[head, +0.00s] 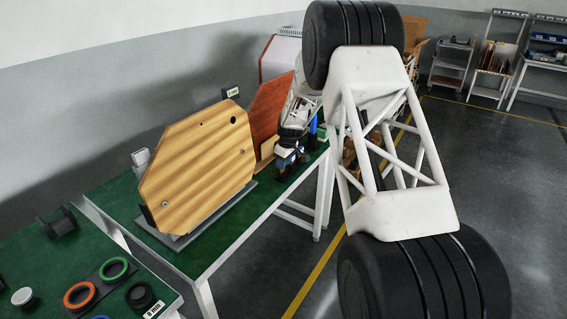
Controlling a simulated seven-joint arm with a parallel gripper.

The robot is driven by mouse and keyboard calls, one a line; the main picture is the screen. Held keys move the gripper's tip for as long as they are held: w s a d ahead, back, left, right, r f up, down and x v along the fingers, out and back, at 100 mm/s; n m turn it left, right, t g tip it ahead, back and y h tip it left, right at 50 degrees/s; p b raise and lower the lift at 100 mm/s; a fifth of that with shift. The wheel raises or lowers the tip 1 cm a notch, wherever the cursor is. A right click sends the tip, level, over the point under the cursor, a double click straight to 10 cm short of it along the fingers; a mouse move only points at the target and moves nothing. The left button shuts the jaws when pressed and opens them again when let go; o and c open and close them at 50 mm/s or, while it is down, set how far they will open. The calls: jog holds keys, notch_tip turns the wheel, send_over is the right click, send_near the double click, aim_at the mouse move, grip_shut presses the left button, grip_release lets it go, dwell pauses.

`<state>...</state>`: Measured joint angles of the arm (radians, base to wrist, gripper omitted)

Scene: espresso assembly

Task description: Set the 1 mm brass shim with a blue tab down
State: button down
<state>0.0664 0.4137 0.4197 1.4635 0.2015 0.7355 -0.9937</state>
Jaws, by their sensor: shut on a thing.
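My gripper (290,163) is small and partly hidden at the far end of the green table, beyond the wooden octagonal panel. Its dark fingers point down, close to the table top, and are shut. Blue patches show around the fingers, but I cannot tell whether one is the shim's blue tab. I cannot make out the brass shim itself, or whether it touches the table.
A striped wooden panel (198,165) stands upright on a grey base, with a reddish panel (271,108) behind it. Green (114,268) and orange (79,295) rings lie on the near bench. My arm's white truss and black joints block the right side.

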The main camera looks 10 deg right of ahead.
jog(key=shift+f, duration=0.35)
dwell(0.3)
jog(key=shift+f, duration=0.25)
jog(key=c, duration=0.7)
grip_release()
jog(key=shift+r, duration=0.15)
notch_tip(320, 180, up, 9)
jog(key=s+d, duration=0.1)
jog(key=shift+f, duration=0.2)
dwell(0.5)
dwell(0.4)
